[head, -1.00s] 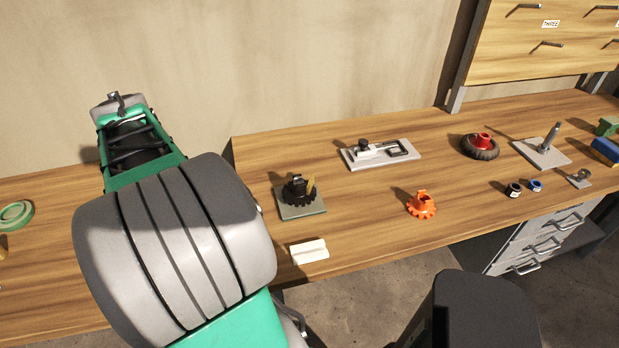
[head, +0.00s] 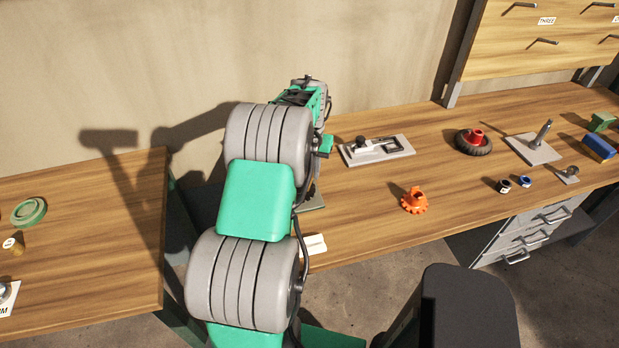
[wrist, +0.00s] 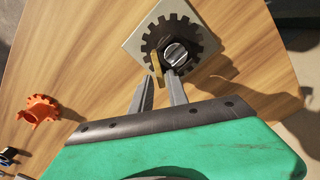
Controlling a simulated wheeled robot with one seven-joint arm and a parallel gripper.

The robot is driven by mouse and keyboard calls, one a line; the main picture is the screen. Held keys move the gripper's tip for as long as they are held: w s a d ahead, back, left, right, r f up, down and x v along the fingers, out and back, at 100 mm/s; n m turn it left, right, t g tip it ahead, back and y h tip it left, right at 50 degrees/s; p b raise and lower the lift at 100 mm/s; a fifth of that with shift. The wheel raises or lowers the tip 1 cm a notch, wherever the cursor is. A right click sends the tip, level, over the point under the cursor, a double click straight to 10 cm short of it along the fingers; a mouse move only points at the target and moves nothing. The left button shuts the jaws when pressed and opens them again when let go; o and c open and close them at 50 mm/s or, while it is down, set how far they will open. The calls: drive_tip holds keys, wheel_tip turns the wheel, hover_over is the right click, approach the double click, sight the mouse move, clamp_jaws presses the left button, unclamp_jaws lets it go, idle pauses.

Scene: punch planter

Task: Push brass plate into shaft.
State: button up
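The brass plate (wrist: 157,67) shows in the wrist view as a small upright gold piece beside a round, knobbed shaft top (wrist: 177,54). The shaft stands in the middle of a black toothed gear (wrist: 160,32) on a grey square base (wrist: 135,40). I cannot tell how far the plate sits in the shaft. My gripper (wrist: 160,78) is above this assembly, its two fingers apart with their tips close to the plate. I cannot tell whether they touch it.
An orange gear (head: 414,201) stands to the right on the bench, and it also shows in the wrist view (wrist: 40,108). A grey slide fixture (head: 377,150) is behind. A gap separates the left bench (head: 90,230).

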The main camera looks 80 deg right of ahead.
drive_tip(key=shift+f, duration=0.45)
drive_tip(key=shift+c, duration=0.6)
clamp_jaws()
idle(0.5)
